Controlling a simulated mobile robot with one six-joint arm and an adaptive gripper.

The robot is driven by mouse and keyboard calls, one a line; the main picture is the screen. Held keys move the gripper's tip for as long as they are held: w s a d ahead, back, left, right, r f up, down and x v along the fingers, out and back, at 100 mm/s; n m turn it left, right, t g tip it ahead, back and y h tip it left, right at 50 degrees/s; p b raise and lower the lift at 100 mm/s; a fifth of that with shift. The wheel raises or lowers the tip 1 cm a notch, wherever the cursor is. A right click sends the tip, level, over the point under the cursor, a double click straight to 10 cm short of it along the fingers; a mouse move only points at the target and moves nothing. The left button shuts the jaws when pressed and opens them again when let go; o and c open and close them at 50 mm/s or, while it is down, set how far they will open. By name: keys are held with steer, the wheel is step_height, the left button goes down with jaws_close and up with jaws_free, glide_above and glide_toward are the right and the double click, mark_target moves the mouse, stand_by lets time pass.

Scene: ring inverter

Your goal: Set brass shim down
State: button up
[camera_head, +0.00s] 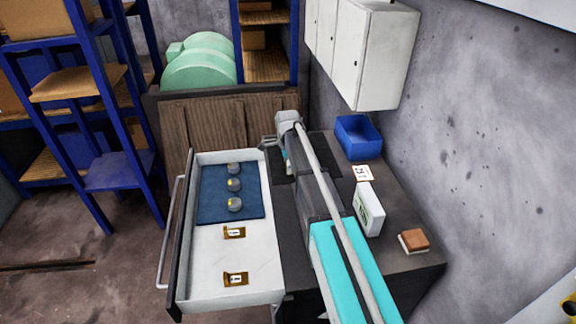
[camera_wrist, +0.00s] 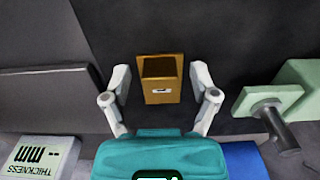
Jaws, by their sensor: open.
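The brass shim (camera_wrist: 160,97) shows in the wrist view as a small gold plate with a dark square and a white label. It appears to lie on a dark surface (camera_wrist: 225,45). My gripper (camera_wrist: 160,80) is open, with one pale finger on each side of the shim and a visible gap at both sides. In the head view my arm hides this shim. Two similar brass pieces, an upper one (camera_head: 234,232) and a lower one (camera_head: 236,279), lie in the open white drawer (camera_head: 206,268).
A green device with a rod (camera_wrist: 270,98) stands close right of my gripper. A display marked "THICKNESS mm" (camera_wrist: 40,157) is at lower left. The bench also holds a blue bin (camera_head: 357,137), a white box (camera_head: 368,210) and a brown-topped block (camera_head: 413,240). Wall cabinets (camera_head: 370,60) hang above.

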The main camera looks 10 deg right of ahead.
step_height(320, 180, up, 12)
steer(key=p, duration=1.1)
steer(key=shift+p, duration=0.35)
stand_by(0.4)
